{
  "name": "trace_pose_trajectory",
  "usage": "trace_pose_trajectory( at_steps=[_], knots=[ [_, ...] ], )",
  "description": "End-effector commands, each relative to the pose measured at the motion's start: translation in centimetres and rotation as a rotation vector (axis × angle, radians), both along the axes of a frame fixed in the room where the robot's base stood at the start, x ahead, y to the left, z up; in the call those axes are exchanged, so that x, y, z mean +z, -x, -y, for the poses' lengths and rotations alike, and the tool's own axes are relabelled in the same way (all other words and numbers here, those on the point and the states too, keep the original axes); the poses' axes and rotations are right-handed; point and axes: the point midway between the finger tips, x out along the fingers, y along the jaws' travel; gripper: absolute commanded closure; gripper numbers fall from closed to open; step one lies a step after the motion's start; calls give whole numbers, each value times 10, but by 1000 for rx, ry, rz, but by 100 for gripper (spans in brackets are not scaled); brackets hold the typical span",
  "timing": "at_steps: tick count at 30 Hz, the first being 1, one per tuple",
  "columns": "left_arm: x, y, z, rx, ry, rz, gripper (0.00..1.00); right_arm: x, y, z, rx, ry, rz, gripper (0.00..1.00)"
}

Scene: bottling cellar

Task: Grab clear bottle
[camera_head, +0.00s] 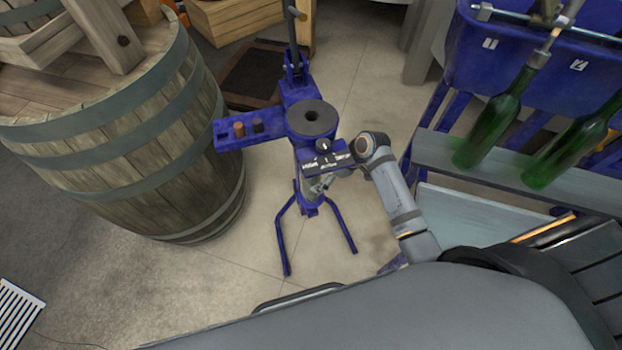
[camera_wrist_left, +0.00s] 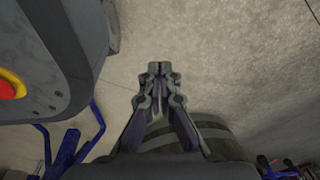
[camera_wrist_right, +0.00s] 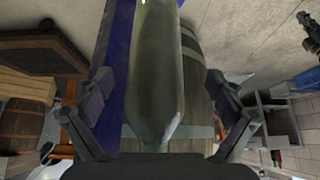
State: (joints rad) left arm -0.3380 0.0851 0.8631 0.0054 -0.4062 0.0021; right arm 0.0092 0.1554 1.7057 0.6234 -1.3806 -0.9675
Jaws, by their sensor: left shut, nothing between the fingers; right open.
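The clear bottle (camera_wrist_right: 158,70) fills the middle of the right wrist view, a dull grey-green see-through body narrowing toward the bottom of the picture. My right gripper (camera_wrist_right: 160,95) is open, with one finger on each side of the bottle; I cannot tell whether either finger touches it. In the head view my right arm reaches to the blue corking machine (camera_head: 312,118), and its gripper is mostly hidden below the machine's labelled head. My left gripper (camera_wrist_left: 157,72) is shut and empty in the left wrist view, over bare floor; it is not visible in the head view.
A large wooden barrel (camera_head: 150,140) stands left of the machine. Green bottles (camera_head: 490,125) hang at a blue filler (camera_head: 510,60) on the right, over a grey ledge (camera_head: 450,158). Machine legs (camera_head: 283,240) spread over the floor. Open floor (camera_head: 225,290) lies in front.

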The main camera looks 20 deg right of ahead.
Motion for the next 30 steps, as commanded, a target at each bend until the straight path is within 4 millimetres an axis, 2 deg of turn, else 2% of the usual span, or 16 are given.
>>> trace_pose_trajectory(
  at_steps=[2, 9, 12, 20, 30],
  knots=[
    [0, 0, 0, 0, 0, 0, 100, -1, -1, -1, 0, 0, 0, 6],
    [-1, -18, 1, -1, 0, 8, 100, -35, -17, -13, 0, -3, -1, 6],
    [1, -23, 1, -1, 0, 10, 100, -43, -20, -18, -1, -1, 0, 6],
    [2, -23, 1, -1, 0, 8, 100, -44, -20, -18, -1, 1, 0, 7],
    [2, -23, 1, -1, 0, 9, 100, -44, -20, -18, -1, 1, 0, 53]
  ],
)
